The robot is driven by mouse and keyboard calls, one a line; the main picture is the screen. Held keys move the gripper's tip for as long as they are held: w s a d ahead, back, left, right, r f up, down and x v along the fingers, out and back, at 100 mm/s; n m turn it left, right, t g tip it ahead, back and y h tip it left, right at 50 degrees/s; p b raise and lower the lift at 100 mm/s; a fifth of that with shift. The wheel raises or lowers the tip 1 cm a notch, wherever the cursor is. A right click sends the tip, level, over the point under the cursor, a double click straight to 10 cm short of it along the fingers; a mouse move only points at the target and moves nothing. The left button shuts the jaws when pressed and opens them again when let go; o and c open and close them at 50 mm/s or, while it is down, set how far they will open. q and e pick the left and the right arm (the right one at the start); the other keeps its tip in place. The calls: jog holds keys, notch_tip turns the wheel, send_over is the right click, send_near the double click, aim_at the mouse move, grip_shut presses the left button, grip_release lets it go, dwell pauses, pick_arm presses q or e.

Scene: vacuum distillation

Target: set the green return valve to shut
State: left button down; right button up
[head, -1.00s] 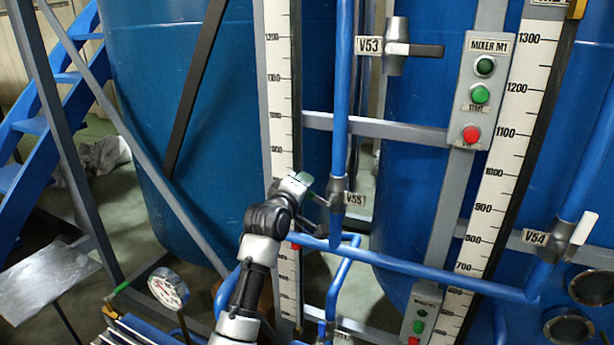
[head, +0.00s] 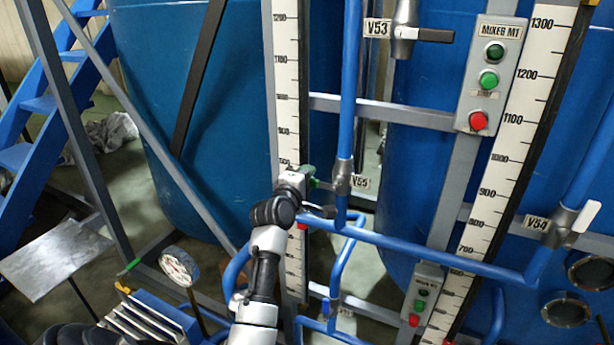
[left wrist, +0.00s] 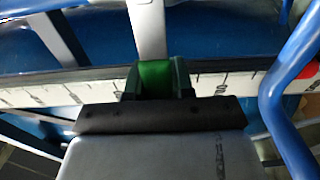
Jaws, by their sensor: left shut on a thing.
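The V55 valve (head: 342,181) sits on a vertical blue pipe, with its label just to the right. Its green handle (head: 309,171) sticks out to the left of the valve body, roughly level. My left gripper (head: 312,180) is at the handle, coming from below left. In the left wrist view the green handle (left wrist: 155,79) lies between the two dark fingers, and the gripper is shut on it. The fingers hide part of the handle. My right gripper is not in view.
A white level scale (head: 287,90) stands right behind my left gripper. A blue pipe (head: 430,248) runs across below the valve. The V53 valve (head: 403,38) is above, and the V54 valve (head: 560,222) is at right. A round gauge (head: 178,265) stands at lower left.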

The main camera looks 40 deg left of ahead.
pick_arm(q)
jog(key=shift+f, duration=0.15)
jog(key=c, duration=1)
grip_release()
jog(key=shift+o, duration=0.2)
jog(key=b+v, duration=0.2)
jog(key=v, duration=0.8)
jog(key=shift+s, duration=0.4)
